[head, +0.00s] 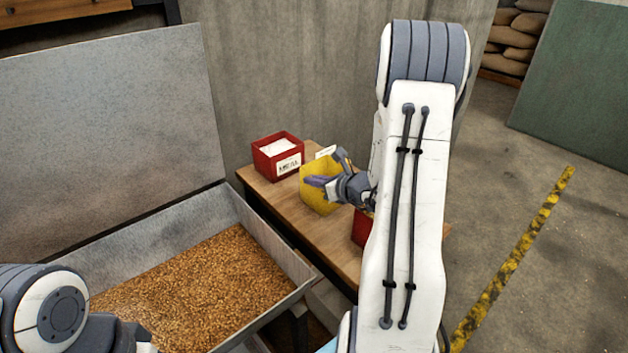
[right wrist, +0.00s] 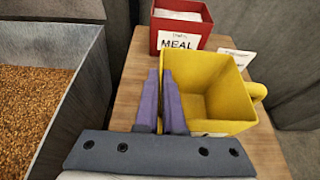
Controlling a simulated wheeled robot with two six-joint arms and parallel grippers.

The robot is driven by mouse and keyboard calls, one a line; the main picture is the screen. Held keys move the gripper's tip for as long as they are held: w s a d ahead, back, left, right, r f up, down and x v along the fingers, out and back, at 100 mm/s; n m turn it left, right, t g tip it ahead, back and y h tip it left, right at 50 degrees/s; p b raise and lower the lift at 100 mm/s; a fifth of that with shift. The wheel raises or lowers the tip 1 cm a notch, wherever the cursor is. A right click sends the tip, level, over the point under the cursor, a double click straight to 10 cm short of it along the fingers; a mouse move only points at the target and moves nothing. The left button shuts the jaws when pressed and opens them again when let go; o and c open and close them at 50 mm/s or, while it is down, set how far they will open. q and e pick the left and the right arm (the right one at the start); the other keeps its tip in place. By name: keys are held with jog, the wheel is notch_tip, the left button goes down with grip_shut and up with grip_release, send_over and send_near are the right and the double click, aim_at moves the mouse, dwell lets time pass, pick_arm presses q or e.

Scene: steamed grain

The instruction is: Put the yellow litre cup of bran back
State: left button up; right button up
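The yellow litre cup (head: 318,201) is at the wooden side table, next to a red box. In the right wrist view the cup (right wrist: 232,95) is upright, with its handle on the right and its inside showing bare yellow where visible. My right gripper (head: 322,182) is at the cup's left wall. In the right wrist view its purple fingers (right wrist: 161,100) are close together, one on each side of that wall, shut on it. I cannot tell whether the cup's base touches the table. No bran is visible in the cup. My left gripper is out of view.
A red box labelled MEAL (head: 278,158) stands at the table's far end. Another red box (head: 361,228) is partly hidden behind my right arm. A small white card (head: 326,152) stands behind the cup. A metal bin of grain (head: 200,290) lies left of the wooden table (head: 262,190).

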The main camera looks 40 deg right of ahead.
jog(key=shift+o, duration=1.4)
